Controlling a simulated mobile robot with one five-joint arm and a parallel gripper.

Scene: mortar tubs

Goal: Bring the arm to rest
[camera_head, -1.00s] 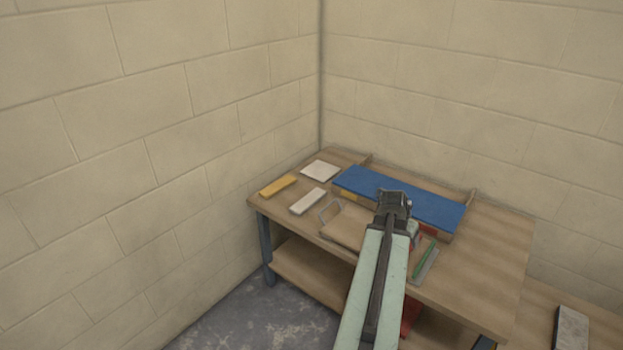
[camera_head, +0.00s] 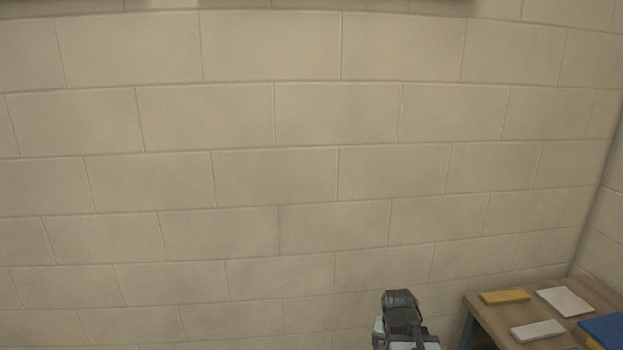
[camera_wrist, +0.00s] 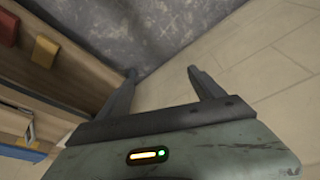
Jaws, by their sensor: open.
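The end of my arm shows low in the head view, in front of the block wall and left of the wooden table (camera_head: 483,323). In the wrist view my gripper (camera_wrist: 162,73) has its two dark fingers spread apart. Nothing is between the fingers, and behind them are the grey floor (camera_wrist: 150,25) and the wall's foot. The fingertips themselves are not visible in the head view.
The table's corner, at the lower right of the head view, carries a yellow block (camera_head: 505,296), a white square piece (camera_head: 565,301), a pale block (camera_head: 537,331) and part of a blue board (camera_head: 607,329). A pale block wall (camera_head: 280,180) fills the rest.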

